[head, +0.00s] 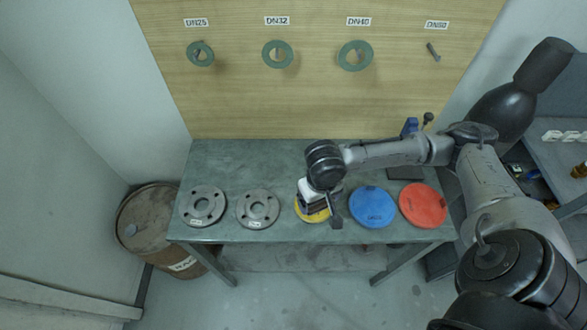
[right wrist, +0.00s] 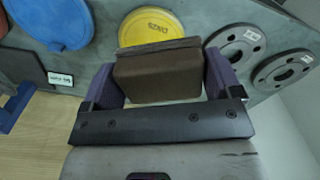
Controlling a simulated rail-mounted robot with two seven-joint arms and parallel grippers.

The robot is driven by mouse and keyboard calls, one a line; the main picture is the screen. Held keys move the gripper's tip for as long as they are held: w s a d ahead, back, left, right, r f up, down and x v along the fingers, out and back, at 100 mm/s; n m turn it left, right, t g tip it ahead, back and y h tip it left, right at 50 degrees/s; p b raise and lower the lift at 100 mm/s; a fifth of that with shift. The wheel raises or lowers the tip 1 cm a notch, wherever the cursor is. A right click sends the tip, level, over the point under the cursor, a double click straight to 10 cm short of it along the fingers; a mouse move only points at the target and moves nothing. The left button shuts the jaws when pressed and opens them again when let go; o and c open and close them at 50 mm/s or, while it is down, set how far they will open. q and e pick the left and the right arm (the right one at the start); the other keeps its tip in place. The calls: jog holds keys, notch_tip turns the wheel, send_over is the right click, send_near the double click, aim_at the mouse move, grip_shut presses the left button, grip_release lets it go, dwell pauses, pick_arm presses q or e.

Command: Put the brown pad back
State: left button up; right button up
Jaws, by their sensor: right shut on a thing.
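The brown pad (right wrist: 157,77) is a thick block with a thin darker layer along its far edge. My right gripper (right wrist: 165,72) is shut on it, with one purple finger on each side. In the head view my right gripper (head: 320,203) is over the yellow disc (head: 312,213) on the green-grey bench and hides much of it. The yellow disc also shows in the right wrist view (right wrist: 150,25), just beyond the pad. I cannot tell whether pad and disc touch. My left gripper is not in view.
Two grey flanges (head: 203,206) (head: 257,209) lie left of the yellow disc. A blue disc (head: 373,207) and a red disc (head: 423,205) lie right. A dark plate (head: 405,173) is behind the blue disc. Green rings (head: 277,54) hang on the wooden board. A rusty barrel (head: 150,225) stands left.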

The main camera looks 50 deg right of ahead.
jog(key=w+d+f+m+b, duration=0.1)
jog(key=d, duration=0.2)
jog(key=d+f+m, duration=0.1)
jog(key=d+f, duration=0.1)
jog(key=d, duration=0.1)
jog(key=w+d+f+m+b, duration=0.1)
jog(key=d, duration=0.3)
jog(key=shift+w+f+b, duration=0.25)
jog(key=shift+w+b, duration=0.05)
jog(key=shift+w, duration=0.05)
jog(key=w+d+r+m, duration=0.3)
jog(key=w+d, duration=0.3)
jog(key=d, duration=0.2)
jog(key=n+b, duration=0.1)
jog(key=b, duration=0.1)
send_over(294, 160)
notch_tip(294, 160, down, 8)
jog(key=shift+w+r, duration=0.15)
jog(key=shift+f, duration=2)
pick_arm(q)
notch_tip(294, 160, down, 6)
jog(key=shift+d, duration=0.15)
pick_arm(e)
jog(key=o, duration=0.7)
jog(key=shift+f, duration=0.1)
jog(key=shift+c, duration=0.2)
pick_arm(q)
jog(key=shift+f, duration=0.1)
